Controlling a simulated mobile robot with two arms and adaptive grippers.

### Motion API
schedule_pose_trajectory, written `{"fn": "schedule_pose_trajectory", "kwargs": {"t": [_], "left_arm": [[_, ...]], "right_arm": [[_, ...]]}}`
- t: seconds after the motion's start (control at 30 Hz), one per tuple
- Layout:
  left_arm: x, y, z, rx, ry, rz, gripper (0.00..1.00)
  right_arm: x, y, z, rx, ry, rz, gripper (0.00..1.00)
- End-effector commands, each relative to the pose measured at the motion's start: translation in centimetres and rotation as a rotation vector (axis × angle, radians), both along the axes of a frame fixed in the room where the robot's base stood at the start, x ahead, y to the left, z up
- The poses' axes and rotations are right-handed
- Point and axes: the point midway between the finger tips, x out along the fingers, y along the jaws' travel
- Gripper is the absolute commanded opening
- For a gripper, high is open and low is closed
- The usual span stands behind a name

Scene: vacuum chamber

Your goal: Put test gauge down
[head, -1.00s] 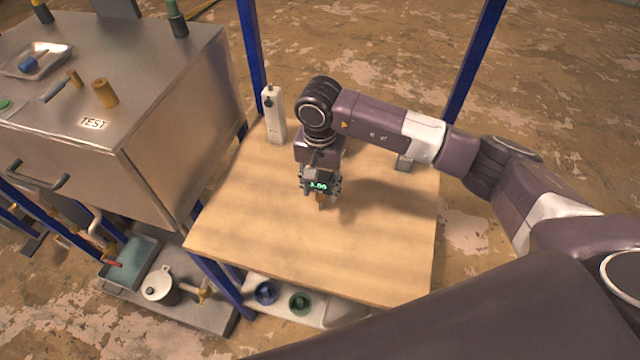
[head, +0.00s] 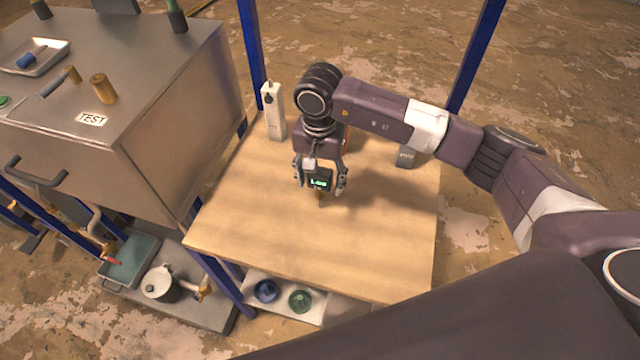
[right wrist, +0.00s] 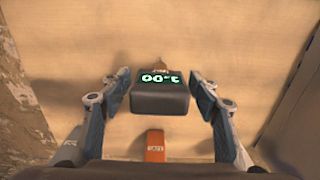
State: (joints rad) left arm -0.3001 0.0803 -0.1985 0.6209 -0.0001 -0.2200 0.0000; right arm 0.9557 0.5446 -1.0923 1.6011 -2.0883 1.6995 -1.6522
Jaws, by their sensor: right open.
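The test gauge (head: 319,181) is a small dark box with a lit green display and a brass fitting at its lower end. In the head view it is at the middle of the wooden table (head: 290,240). My right gripper (head: 321,186) is open around it, with one finger on each side. In the right wrist view the gauge (right wrist: 160,92) sits between the spread fingers, with a gap on both sides, and its display reads upside down. It appears to rest on the table top. My left gripper is not in view.
A white upright device (head: 273,112) stands at the table's back left, and a grey block (head: 405,158) at the back right. An orange labelled object (right wrist: 155,146) lies near the gauge. A metal chamber (head: 180,120) stands left. The table's front is clear.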

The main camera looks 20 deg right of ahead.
Motion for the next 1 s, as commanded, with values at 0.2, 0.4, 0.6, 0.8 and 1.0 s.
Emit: {"fn": "schedule_pose_trajectory", "kwargs": {"t": [0.2, 0.4, 0.6, 0.8, 1.0], "left_arm": [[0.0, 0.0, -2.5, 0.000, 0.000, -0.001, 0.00], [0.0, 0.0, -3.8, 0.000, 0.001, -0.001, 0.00], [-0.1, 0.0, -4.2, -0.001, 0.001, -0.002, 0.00], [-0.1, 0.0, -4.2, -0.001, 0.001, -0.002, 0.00], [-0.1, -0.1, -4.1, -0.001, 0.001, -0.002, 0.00]], "right_arm": [[0.2, 0.0, 4.4, 0.000, -0.007, 0.001, 0.56], [0.1, 0.0, 8.3, -0.001, -0.005, 0.001, 0.56], [0.0, 0.0, 10.2, -0.001, -0.001, 0.001, 0.56], [0.0, 0.0, 10.5, 0.000, 0.001, 0.001, 0.56], [0.0, 0.0, 10.5, -0.001, 0.001, 0.000, 0.56]]}}
